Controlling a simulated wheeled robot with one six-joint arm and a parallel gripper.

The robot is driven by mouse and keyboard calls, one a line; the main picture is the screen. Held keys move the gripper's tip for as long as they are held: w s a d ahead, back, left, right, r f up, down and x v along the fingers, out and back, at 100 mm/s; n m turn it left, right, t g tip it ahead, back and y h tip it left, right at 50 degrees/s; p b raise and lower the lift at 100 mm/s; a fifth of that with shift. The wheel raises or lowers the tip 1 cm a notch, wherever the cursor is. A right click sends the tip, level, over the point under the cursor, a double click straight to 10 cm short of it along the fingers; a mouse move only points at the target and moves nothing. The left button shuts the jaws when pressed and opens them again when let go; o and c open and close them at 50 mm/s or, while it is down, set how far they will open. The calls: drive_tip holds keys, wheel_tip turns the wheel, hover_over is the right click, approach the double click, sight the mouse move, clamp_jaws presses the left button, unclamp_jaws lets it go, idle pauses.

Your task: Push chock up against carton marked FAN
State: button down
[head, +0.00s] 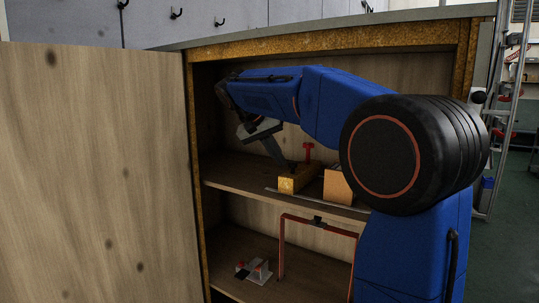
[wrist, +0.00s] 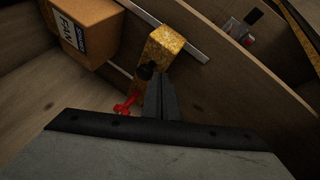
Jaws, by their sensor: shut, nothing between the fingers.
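The chock (head: 286,186) is a yellow, speckled wooden block on the upper shelf; it also shows in the wrist view (wrist: 163,45). The carton marked FAN (wrist: 78,32) is brown with a dark-and-white label in the wrist view. It stands to the right of the chock in the head view (head: 337,188), with a gap between them. My gripper (head: 289,166) is shut and empty, its tips close at the chock's left side in the head view. In the wrist view the fingers (wrist: 160,82) overlap the chock's near part, and I cannot tell whether they touch it.
A red T-shaped piece (head: 308,150) rises by the chock. A metal strip (wrist: 172,24) runs along the shelf (head: 235,178) front. The cabinet door (head: 95,170) stands left. Below are a red frame (head: 283,245) and a small red-and-white item (head: 258,270).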

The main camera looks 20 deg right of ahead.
drive_tip(key=shift+s+d, duration=0.15)
drive_tip(key=shift+d, duration=0.1)
drive_tip(key=shift+s+d, duration=0.1)
drive_tip(key=s+d, duration=0.4)
drive_tip(key=s, duration=0.3)
drive_tip(key=shift+s+d, duration=0.15)
drive_tip(key=shift+d, duration=0.25)
